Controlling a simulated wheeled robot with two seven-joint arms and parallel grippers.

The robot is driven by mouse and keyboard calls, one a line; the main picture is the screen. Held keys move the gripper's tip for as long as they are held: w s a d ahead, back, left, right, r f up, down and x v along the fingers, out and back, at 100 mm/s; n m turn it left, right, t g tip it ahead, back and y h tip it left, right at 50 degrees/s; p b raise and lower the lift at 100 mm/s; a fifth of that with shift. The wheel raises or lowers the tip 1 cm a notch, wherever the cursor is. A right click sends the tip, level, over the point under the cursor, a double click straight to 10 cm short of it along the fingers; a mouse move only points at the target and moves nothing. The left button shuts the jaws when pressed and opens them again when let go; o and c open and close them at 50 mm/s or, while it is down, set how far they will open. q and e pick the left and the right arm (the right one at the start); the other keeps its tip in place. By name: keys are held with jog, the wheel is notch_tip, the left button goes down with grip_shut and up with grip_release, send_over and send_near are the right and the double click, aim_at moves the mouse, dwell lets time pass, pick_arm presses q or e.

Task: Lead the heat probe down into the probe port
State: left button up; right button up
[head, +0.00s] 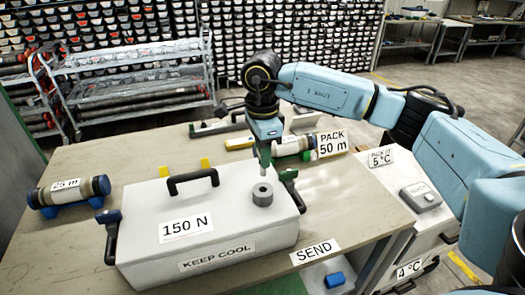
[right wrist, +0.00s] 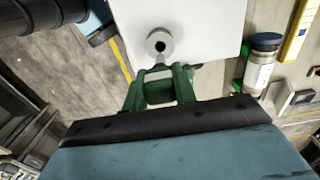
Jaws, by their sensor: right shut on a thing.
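The probe port (head: 262,194) is a short grey cylinder with a dark hole on the white case's lid (head: 236,199). It also shows in the right wrist view (right wrist: 151,38). My right gripper (head: 265,158), with green fingers, is shut on the heat probe (head: 265,172) and points down over the lid. In the right wrist view the grey probe (right wrist: 160,62) sticks out past the fingertips (right wrist: 160,73), its end near the port's lower rim. The probe's end appears just above the port, outside the hole; the exact gap is unclear. My left gripper is out of view.
The case has a black handle (head: 192,182) and side latches (head: 109,236). A "25 m" core tube (head: 68,191) lies left on the table (head: 60,250). A "PACK 50 m" sign (head: 332,143) stands by another tube (head: 290,146). A grey box (head: 420,197) sits right.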

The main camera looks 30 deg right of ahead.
aim_at(263, 176)
jog(key=shift+f+b, duration=0.8)
jog(key=shift+f, duration=0.3)
jog(key=shift+f+b, duration=1.7)
jog(key=shift+f, duration=0.6)
jog(key=o, duration=1.1)
jog(key=shift+c, duration=0.2)
notch_tip(263, 176, up, 14)
jog(key=shift+f, duration=0.25)
